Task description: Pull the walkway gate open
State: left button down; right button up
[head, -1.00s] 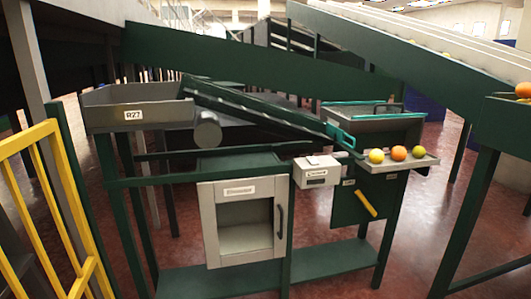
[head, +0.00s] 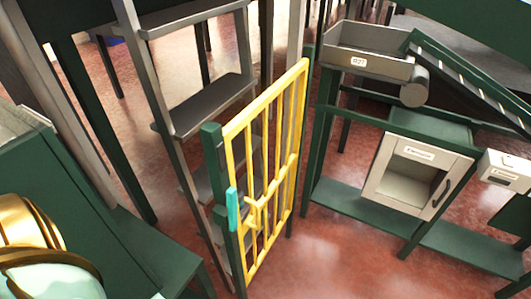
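The yellow barred walkway gate (head: 275,153) stands upright in the middle of the head view, between a green post on its left and the green frame of the sorting station on its right. A yellow latch or handle piece (head: 254,212) sits on its left side. A teal handle (head: 233,209) is beside it at the green post (head: 212,150). The gate appears to be closed against this post.
The sorting station with a grey tray (head: 345,62) and a grey cabinet (head: 381,188) stands to the right. Grey steps (head: 205,105) rise behind the gate. A green bench (head: 150,250) is at the left. Red floor (head: 330,255) is open in front of the gate.

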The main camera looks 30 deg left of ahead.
aim_at(243, 121)
jog(key=u, duration=1)
